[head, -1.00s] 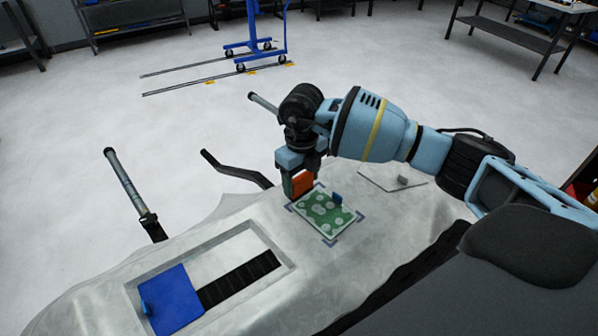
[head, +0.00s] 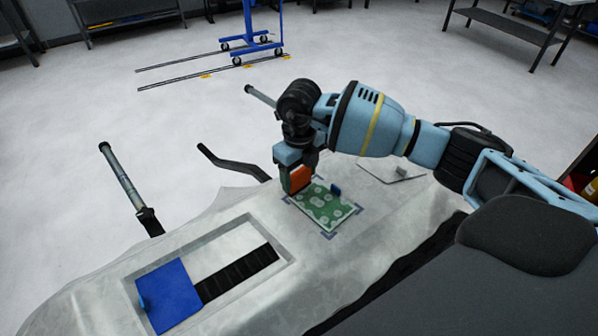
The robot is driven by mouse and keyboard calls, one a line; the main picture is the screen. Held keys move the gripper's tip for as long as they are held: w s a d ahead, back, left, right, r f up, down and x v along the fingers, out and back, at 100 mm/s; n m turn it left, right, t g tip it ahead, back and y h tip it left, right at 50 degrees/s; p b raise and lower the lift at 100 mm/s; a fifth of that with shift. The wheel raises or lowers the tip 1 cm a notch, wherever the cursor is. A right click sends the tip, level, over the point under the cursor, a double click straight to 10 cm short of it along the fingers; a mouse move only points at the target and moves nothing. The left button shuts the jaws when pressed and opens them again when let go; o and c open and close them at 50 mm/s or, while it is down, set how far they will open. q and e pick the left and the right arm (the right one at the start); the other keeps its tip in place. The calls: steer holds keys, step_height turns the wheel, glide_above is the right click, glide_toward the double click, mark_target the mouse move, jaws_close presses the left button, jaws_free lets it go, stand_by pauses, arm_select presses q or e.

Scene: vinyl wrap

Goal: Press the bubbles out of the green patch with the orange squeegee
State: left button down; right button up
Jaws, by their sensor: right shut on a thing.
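The green patch (head: 326,210) lies flat on the grey covered surface inside dark corner marks. Several pale round bubbles show on it, and a small blue tab stands at its upper right edge. The orange squeegee (head: 299,179) is held by my right gripper (head: 295,168), which is shut on it. The squeegee is at the patch's upper left end; I cannot tell whether its edge touches the patch. The gripper and squeegee hide that corner. My left gripper is not in view.
A recessed frame with a blue panel (head: 168,296) and a black strip (head: 237,272) lies at the left. A pale sheet with a grey tab (head: 401,172) lies right of the patch. Handlebar-like rods (head: 122,176) stick up beyond the far edge.

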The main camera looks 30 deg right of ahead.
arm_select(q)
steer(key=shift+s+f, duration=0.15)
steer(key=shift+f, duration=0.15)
arm_select(e)
steer(key=shift+f, duration=0.7)
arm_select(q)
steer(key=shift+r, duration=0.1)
arm_select(e)
steer(key=shift+s, duration=0.1)
steer(key=shift+s+d+r+p, duration=0.1)
steer(key=shift+s+p, duration=0.15)
steer(key=shift+s, duration=0.2)
steer(key=shift+s+d+r+p, duration=0.1)
steer(key=shift+s+p, duration=0.15)
steer(key=shift+s, duration=0.15)
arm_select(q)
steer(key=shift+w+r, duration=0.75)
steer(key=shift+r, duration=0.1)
arm_select(e)
steer(key=shift+s+f, duration=0.15)
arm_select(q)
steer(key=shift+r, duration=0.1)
arm_select(e)
steer(key=shift+s, duration=0.1)
